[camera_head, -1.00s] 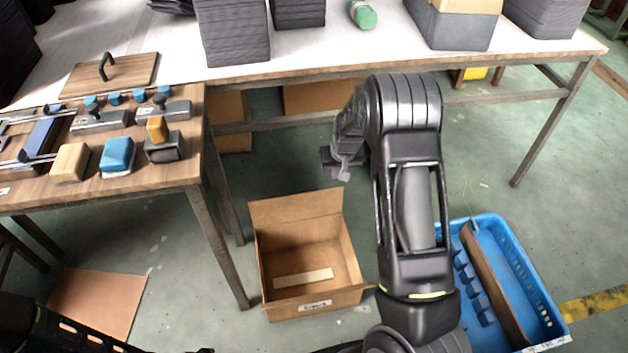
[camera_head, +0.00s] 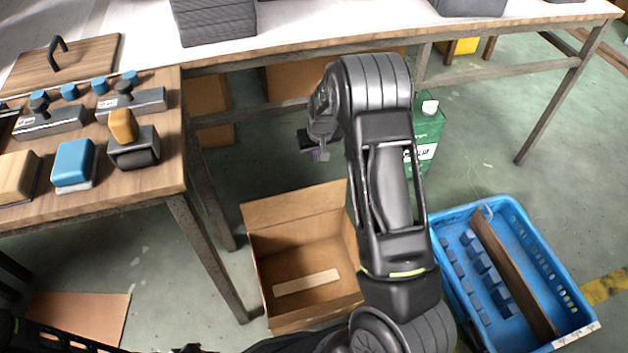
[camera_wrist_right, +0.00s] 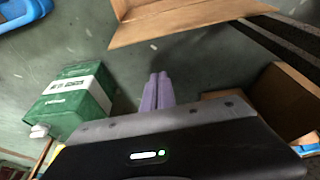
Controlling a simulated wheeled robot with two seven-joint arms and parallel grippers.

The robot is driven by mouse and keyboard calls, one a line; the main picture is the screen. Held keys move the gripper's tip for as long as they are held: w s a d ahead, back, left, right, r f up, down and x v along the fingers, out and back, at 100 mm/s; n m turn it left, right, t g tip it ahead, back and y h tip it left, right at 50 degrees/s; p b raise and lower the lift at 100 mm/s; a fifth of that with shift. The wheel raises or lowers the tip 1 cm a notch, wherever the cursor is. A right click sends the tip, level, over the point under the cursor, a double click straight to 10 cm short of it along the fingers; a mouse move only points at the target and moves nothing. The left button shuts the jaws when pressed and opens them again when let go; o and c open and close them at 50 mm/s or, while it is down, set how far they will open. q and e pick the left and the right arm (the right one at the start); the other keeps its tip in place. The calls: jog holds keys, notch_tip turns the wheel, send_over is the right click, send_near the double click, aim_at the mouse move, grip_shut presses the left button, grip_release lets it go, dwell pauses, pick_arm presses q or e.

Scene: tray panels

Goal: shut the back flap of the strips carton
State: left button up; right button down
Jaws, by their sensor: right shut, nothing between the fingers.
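The strips carton (camera_head: 262,268) is an open brown cardboard box on the floor, with a pale strip (camera_head: 306,282) lying inside. Its back flap (camera_head: 293,206) stands up and leans outward from the far wall. My right gripper (camera_head: 320,155) is beyond the flap and above it in the head view, apart from it. In the right wrist view its purple fingers (camera_wrist_right: 157,93) are together and empty, and a cardboard flap edge (camera_wrist_right: 190,24) shows past them. My right arm covers the carton's right side. My left gripper is out of view.
A green jug (camera_head: 426,135) stands behind my right arm; it also shows in the wrist view (camera_wrist_right: 70,100). A blue crate (camera_head: 452,300) is on the right. A wooden table (camera_head: 150,190) is on the left, and a long bench (camera_head: 300,47) spans the back.

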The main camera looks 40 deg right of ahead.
jog(key=shift+r, duration=0.1)
jog(key=a+b+x, duration=0.1)
jog(key=b+x, duration=0.3)
jog(key=x, duration=0.7)
jog(key=s, duration=0.2)
jog(key=s+r, duration=0.1)
jog(key=s, duration=0.1)
jog(key=shift+s+a, duration=0.1)
jog(key=shift+a, duration=0.05)
